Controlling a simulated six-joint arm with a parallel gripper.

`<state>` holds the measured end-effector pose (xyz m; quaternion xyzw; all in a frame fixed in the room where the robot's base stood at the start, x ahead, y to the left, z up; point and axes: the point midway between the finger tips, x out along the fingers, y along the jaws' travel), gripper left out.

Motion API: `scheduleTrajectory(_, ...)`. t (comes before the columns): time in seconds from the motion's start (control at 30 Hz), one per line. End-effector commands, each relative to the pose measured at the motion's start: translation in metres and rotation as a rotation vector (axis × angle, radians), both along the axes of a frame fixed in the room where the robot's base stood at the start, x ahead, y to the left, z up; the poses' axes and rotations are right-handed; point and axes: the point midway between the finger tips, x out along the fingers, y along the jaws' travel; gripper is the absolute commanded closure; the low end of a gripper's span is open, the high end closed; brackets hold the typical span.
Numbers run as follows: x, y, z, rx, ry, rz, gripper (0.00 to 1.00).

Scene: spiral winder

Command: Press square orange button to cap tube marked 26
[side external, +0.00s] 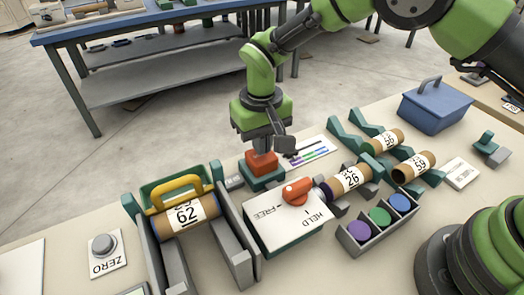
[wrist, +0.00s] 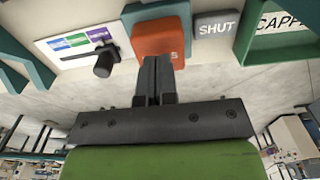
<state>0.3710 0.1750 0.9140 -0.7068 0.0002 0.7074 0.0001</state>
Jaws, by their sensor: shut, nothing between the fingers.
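The square orange button (side external: 262,162) sits on a teal base (side external: 262,180) near the back edge of the table. It also shows in the wrist view (wrist: 160,38), at top centre. My gripper (side external: 263,150) is shut and empty, pointing down with its fingertips at the button's top. In the wrist view the fingertips (wrist: 158,60) overlap the button's near edge; I cannot tell whether they touch or press it. The tube marked 26 (side external: 347,180) lies on its side right of the white HELD/FREE box (side external: 290,222), with a purple end facing left.
An orange knob (side external: 298,190) stands on the box. A grey SHUT plate (wrist: 216,25) is beside the button. A yellow-handled cradle (side external: 180,190) holds tube 62. Tubes 56 (side external: 386,140) and 59 (side external: 414,166), a cap tray (side external: 378,232) and a blue box (side external: 436,105) are to the right.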

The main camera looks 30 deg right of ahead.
Motion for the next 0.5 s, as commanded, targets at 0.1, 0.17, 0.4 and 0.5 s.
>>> scheduleTrajectory(0.1, 0.001, 0.000, 0.011, 0.000, -0.003, 0.000, 1.00)
scheduleTrajectory(0.17, 0.001, 0.000, 0.016, 0.000, -0.002, 0.001, 1.00)
scheduleTrajectory(0.4, 0.001, 0.000, 0.036, 0.001, -0.003, 0.000, 1.00)
scheduleTrajectory(0.5, 0.001, 0.000, 0.044, 0.001, -0.003, 0.000, 1.00)
